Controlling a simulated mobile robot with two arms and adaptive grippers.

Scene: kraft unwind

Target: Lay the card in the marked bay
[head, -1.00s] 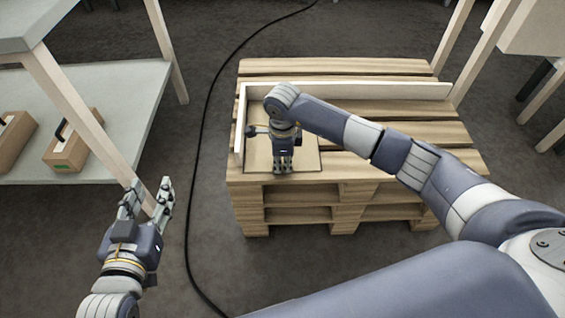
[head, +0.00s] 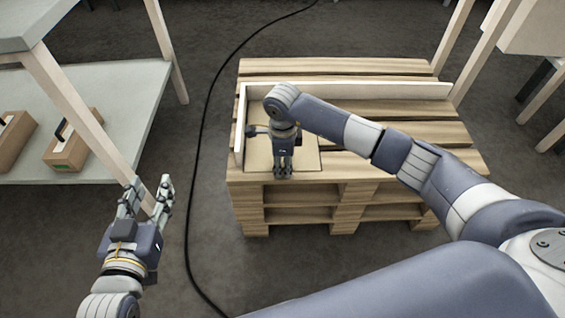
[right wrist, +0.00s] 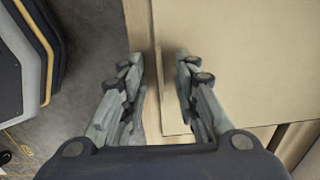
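The card (head: 305,157), a flat tan sheet, lies on the pallet in the corner between two pale upright rails. It also shows in the right wrist view (right wrist: 245,65), with its left edge running near the gap between the fingers. My right gripper (head: 283,173) points down over the card's front part and hides some of it. In the right wrist view its fingers (right wrist: 163,85) stand apart with nothing clearly gripped between them. My left gripper (head: 149,197) is open and empty over the floor, left of the pallet. No bay marking can be made out.
The wooden pallet stack (head: 400,135) stands on dark floor, with a long back rail (head: 370,91) and a short left rail (head: 239,130). A shelf unit (head: 120,110) with boxes (head: 70,150) stands at left. A black cable (head: 203,120) crosses the floor.

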